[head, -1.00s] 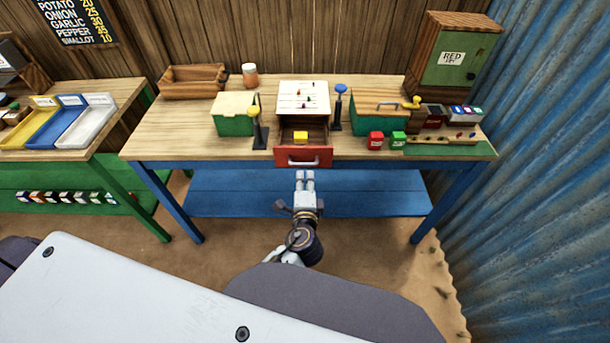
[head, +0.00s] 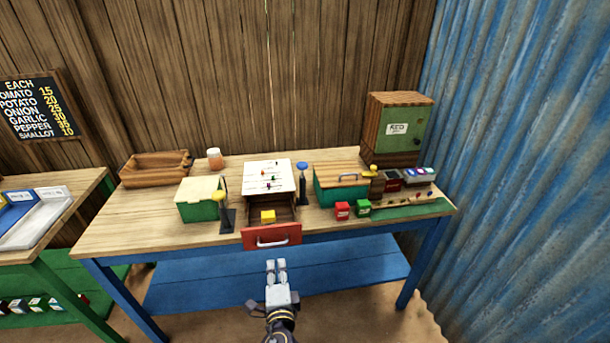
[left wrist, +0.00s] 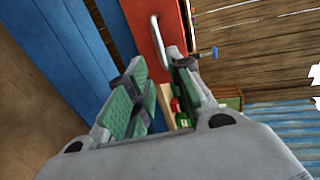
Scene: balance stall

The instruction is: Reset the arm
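My left gripper (head: 277,272) is in front of the table, just below the red drawer front (head: 271,237), and holds nothing. In the left wrist view the gripper (left wrist: 160,80) has its two green-padded fingers spread apart, with the drawer's silver handle (left wrist: 158,42) beyond them, apart from the fingers. The drawer is pulled out and a yellow block (head: 268,216) lies in it. My right gripper is in neither view.
On the wooden table (head: 130,217) stand a green box with a pale lid (head: 200,200), a green box with a wooden lid (head: 341,188), a red block (head: 342,211), a green block (head: 363,208) and a wooden cabinet (head: 395,130). A corrugated blue wall (head: 520,180) closes the right side.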

